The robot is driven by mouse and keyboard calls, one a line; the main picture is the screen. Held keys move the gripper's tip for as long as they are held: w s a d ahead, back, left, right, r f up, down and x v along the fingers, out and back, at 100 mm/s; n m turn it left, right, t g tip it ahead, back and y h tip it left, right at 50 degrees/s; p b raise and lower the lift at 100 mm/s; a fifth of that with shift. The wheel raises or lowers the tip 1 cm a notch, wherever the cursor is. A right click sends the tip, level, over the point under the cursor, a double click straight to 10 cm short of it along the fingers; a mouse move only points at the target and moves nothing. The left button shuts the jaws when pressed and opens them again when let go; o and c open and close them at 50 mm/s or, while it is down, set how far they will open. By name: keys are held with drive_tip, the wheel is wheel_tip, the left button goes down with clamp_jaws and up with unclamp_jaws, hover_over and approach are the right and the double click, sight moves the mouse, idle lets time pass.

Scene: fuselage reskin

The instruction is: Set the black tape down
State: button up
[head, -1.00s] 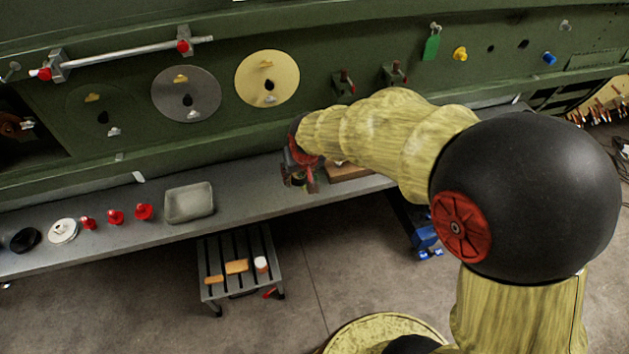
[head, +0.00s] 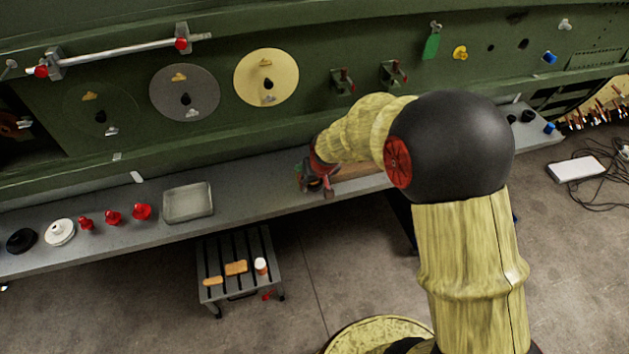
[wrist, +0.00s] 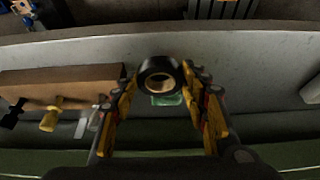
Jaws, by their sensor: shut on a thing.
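The black tape (wrist: 160,76) is a black roll with a tan core. In the wrist view it sits between the fingertips of my gripper (wrist: 164,92), which is shut on it. The grey shelf shows behind the tape; I cannot tell whether the tape touches it. In the head view my gripper (head: 318,184) is low over the grey shelf (head: 245,195), right of the grey tray. The tape is hard to make out there.
A grey tray (head: 188,203) lies left of my gripper. Red fittings (head: 113,217), a white disc (head: 60,232) and a black disc (head: 22,240) lie further left. A brown block (head: 360,186) is just right. Bare shelf lies between tray and gripper. The green panel rises behind.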

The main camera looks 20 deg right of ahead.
drive_tip(key=shift+f+b, duration=0.35)
drive_tip(key=shift+f, duration=0.05)
drive_tip(key=o, duration=0.9)
drive_tip(key=shift+r, duration=0.1)
drive_tip(key=shift+o, duration=0.5)
drive_tip(key=shift+r, duration=0.1)
